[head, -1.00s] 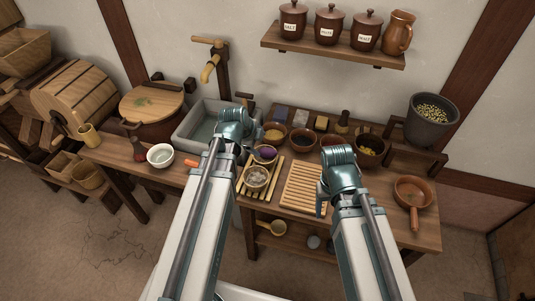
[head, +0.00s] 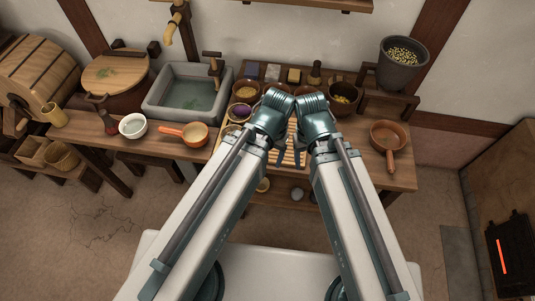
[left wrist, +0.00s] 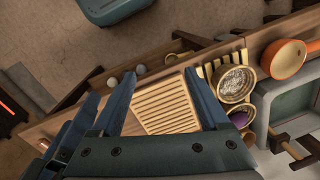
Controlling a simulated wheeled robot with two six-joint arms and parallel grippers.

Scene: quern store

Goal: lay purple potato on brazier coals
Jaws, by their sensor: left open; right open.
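The purple potato (head: 240,111) sits in a small bowl left of my arms; it also shows in the left wrist view (left wrist: 239,118). A round pot with grey, ash-like contents (left wrist: 235,82) stands on a slatted stand beside that bowl; my left arm mostly hides it in the head view. A dark box with a glowing red slit (head: 503,257) is at far right. I cannot tell which is the brazier. My left gripper (head: 282,158) is open and empty, above the slatted board (left wrist: 165,103). My right gripper (head: 307,152) is open, close beside it.
An orange pan (head: 193,134) and white bowl (head: 132,126) lie left. A stone sink (head: 190,95) is behind them. Several bowls line the back. A brown pan (head: 388,137) lies right; a grey pot (head: 401,62) stands behind it.

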